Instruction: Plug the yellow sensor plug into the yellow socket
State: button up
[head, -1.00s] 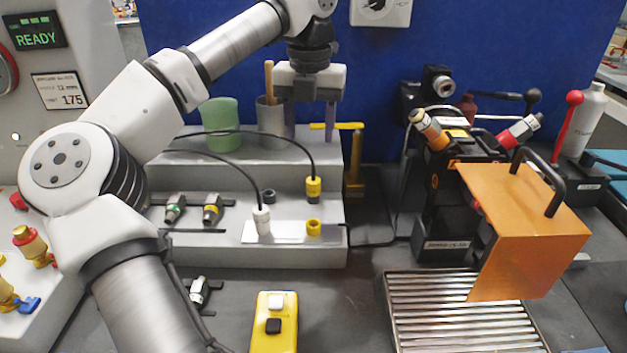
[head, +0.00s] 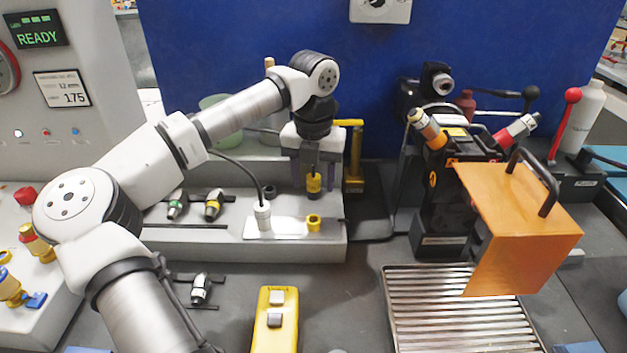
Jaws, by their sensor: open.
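The yellow sensor plug (head: 314,183) stands upright on the grey stepped block, above and behind the yellow socket. The yellow socket (head: 313,224) is a short ring on the light plate at the block's front right; its opening looks empty. My gripper (head: 315,175) points down over the yellow plug, open, with one purple-grey finger on each side of it. I cannot tell whether the fingers touch the plug. The gripper body hides the plug's top and part of its cable.
A white plug (head: 263,215) with a black cable stands left of the yellow socket. A dark socket (head: 269,192) sits behind it. Green-ringed (head: 176,205) and yellow-ringed (head: 213,205) connectors lie further left. A yellow-handled tool (head: 354,155) stands close to the right of my gripper.

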jog(key=c, duration=1.1)
jog(key=shift+o, duration=0.2)
jog(key=shift+r, duration=0.1)
